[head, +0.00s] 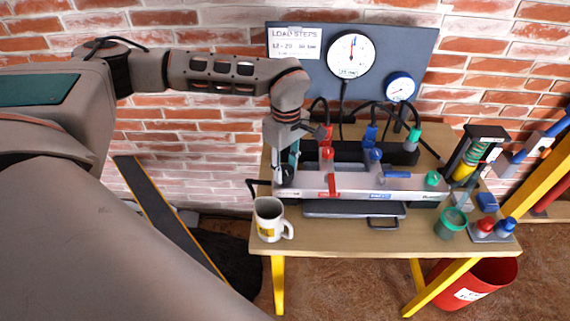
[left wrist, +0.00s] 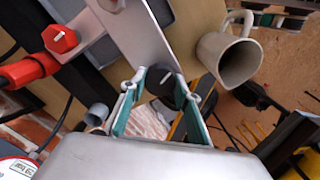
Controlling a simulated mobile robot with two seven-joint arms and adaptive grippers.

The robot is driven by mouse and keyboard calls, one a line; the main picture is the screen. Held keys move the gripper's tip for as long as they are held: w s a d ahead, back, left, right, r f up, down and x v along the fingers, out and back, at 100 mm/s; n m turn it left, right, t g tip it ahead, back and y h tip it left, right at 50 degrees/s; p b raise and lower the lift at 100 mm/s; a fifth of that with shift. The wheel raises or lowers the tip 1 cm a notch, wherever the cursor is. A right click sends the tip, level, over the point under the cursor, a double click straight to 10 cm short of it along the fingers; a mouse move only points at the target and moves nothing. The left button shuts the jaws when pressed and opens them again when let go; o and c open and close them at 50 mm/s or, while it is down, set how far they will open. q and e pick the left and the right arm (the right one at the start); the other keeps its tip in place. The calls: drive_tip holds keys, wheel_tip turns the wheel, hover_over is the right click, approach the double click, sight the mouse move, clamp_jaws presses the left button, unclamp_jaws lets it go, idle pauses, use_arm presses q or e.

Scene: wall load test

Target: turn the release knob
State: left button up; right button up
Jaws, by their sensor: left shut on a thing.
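A black knob with a pale pointer line (left wrist: 160,82) sits at the left end of the grey manifold bar (head: 385,186). I take it to be the release knob; its label is too small to read. In the head view the knob (head: 287,176) is largely covered by my left gripper. My left gripper (left wrist: 162,88) has its green-padded fingers on both sides of the knob and is shut on it. The gripper (head: 286,168) points down from above the bar in the head view. My right gripper is not in view.
A white mug (head: 268,220) stands close by on the table's front left. A red knob (left wrist: 60,39) and red hose fitting are beside the gripper. Gauges on a grey board (head: 390,40) stand behind.

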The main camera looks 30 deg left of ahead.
use_arm(q)
drive_tip(key=n+p, duration=0.1)
drive_tip(key=n, duration=0.5)
drive_tip(key=shift+n+p, duration=0.3)
drive_tip(key=n, duration=0.3)
drive_tip(key=shift+n, duration=2.1)
drive_tip(key=o, duration=1.1)
drive_tip(key=shift+r, duration=0.1)
